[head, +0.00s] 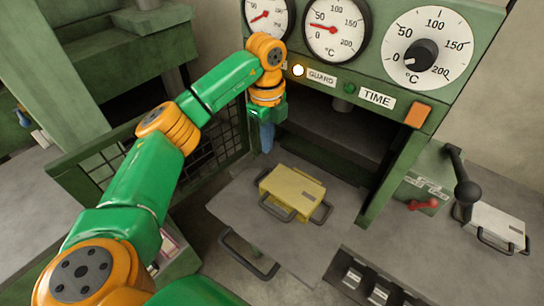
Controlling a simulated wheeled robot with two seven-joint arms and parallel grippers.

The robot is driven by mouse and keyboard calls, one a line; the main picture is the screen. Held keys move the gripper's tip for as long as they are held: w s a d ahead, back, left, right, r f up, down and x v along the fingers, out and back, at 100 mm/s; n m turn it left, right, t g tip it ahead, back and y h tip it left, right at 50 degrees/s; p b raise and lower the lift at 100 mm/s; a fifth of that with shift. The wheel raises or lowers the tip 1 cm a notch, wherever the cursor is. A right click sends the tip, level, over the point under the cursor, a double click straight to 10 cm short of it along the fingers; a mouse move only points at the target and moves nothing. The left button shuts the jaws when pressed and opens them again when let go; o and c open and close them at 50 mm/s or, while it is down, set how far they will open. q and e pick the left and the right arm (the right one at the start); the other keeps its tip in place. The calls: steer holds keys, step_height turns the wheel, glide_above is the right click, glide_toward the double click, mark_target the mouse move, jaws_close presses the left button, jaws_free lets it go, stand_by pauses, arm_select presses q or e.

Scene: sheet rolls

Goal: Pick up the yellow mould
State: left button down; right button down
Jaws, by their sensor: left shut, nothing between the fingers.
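The yellow mould (294,190) is a flat block with dark handles on its near and right sides. It lies on a grey metal plate (240,206) in front of the dark opening of the green machine. My left gripper (266,140) points down behind and to the left of the mould, near the front of the opening. It is shut and empty, apart from the mould. My right gripper is not in view.
The green machine (482,62) carries round dials and a dark knob above the opening. A mesh guard (215,148) stands open on the left. A pale mould (498,226) with handles lies at the right, beside a black lever (466,188).

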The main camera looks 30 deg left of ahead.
arm_select(q)
step_height(320, 180, down, 8)
steer(key=shift+w+r+p, duration=0.1)
steer(key=shift+p, duration=0.75)
steer(key=shift+f, duration=0.65)
